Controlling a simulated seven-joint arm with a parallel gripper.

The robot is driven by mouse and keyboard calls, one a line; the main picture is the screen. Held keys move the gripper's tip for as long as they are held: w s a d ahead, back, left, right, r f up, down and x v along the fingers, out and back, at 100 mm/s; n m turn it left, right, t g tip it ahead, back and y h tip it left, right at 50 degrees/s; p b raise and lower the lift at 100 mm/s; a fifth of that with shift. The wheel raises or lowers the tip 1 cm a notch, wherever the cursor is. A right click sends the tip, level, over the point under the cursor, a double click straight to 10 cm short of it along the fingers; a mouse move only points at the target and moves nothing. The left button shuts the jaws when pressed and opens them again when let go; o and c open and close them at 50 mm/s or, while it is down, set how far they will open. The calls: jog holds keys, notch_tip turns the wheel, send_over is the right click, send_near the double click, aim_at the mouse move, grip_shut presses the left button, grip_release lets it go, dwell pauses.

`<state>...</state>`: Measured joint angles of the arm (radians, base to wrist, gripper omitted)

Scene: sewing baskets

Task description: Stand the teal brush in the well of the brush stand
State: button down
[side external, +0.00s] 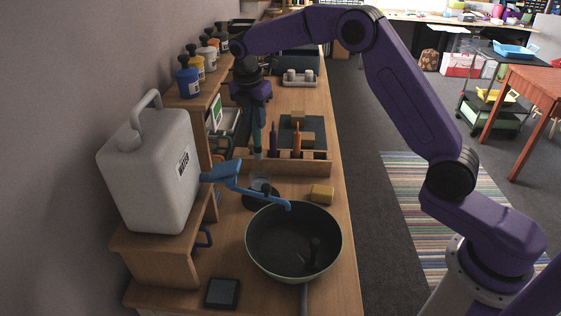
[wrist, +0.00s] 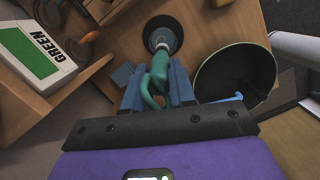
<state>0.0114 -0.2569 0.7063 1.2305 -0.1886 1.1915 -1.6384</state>
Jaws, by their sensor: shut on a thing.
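My gripper (side external: 256,110) points down over the bench and is shut on the teal brush (side external: 257,137). In the wrist view the blue fingers (wrist: 157,90) close on both sides of the brush (wrist: 160,65). The brush hangs roughly upright in the side view. The brush stand (side external: 262,198) has a round black base and a clear well, and stands below the brush. In the wrist view the stand (wrist: 163,27) shows just past the brush's far end, partly hidden by it. The brush's lower end appears above the well; I cannot tell the exact gap or alignment.
A blue tap (side external: 228,177) reaches over a dark green basin (side external: 335,240) close to the stand. A wooden rack (side external: 290,167) with upright tools stands behind. A grey water jug (side external: 150,175) is on the left shelf.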

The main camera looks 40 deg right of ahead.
dwell(0.3)
notch_tip(320, 180, up, 5)
jog(key=shift+f, duration=0.15)
jog(key=shift+d+r, duration=0.2)
jog(key=shift+d, duration=0.5)
jog(key=s+d, duration=0.3)
jog(key=d, duration=1.9)
notch_tip(320, 180, down, 20)
jog(key=shift+d+r+m, duration=0.25)
jog(key=shift+d+m, duration=0.05)
jog(key=shift+m, duration=0.1)
